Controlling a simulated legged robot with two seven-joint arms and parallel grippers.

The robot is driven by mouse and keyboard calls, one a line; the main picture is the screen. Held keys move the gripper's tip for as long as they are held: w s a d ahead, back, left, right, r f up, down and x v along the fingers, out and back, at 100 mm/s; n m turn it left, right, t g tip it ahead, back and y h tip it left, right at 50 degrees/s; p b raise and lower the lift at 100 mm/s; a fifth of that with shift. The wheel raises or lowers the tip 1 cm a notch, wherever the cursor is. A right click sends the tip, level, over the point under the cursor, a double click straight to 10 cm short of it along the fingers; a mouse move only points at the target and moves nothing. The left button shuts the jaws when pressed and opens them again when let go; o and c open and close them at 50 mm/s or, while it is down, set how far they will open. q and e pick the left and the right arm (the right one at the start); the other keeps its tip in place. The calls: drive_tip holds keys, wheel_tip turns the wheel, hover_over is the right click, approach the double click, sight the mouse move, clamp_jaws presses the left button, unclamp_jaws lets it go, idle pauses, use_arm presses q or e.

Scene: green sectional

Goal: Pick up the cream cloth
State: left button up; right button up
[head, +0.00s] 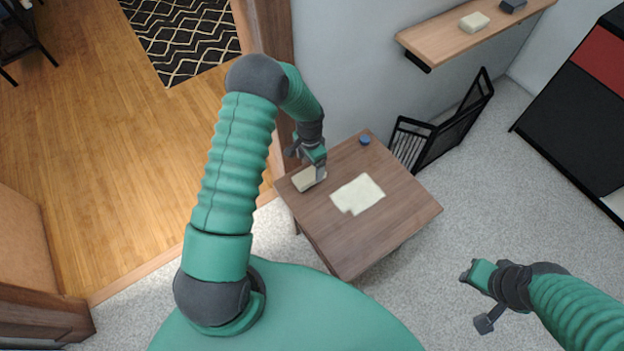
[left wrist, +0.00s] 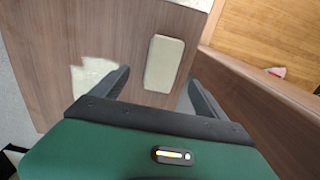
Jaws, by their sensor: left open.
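A flat cream cloth (head: 358,194) lies spread on a small brown wooden table (head: 340,240), near its middle. It also shows at the left in the left wrist view (left wrist: 92,74), partly behind a finger. A cream block (head: 303,181) lies near the table's left edge; it shows between the fingers in the left wrist view (left wrist: 164,63). My left gripper (head: 307,164) is open over this block, to the left of the cloth. Whether it touches the block I cannot tell. My right gripper (head: 478,298) is open and empty, away from the table at the lower right.
A small blue object (head: 365,140) sits at the table's far corner. A black wire rack (head: 440,135) stands behind the table. A wooden wall shelf (head: 470,35) holds a cream block and a dark one. Grey carpet lies open to the right of the table.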

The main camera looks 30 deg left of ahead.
sight(309, 175)
use_arm(q)
drive_tip(key=f, duration=0.2)
drive_tip(key=f+b, duration=0.1)
drive_tip(key=f, duration=0.2)
drive_tip(key=a+f, duration=0.1)
drive_tip(key=f, duration=0.1)
drive_tip(key=shift+f, duration=0.15)
drive_tip(key=shift+w+d+f, duration=0.1)
drive_tip(key=shift+f, duration=0.25)
drive_tip(key=shift+d+r, duration=0.15)
drive_tip(key=shift+d, duration=0.15)
drive_tip(key=shift+c, duration=0.5)
drive_tip(key=shift+a, duration=0.3)
drive_tip(key=c, duration=1.5)
drive_tip(key=shift+d, duration=0.15)
use_arm(e)
drive_tip(key=shift+a+f, duration=0.5)
drive_tip(key=shift+f, duration=0.2)
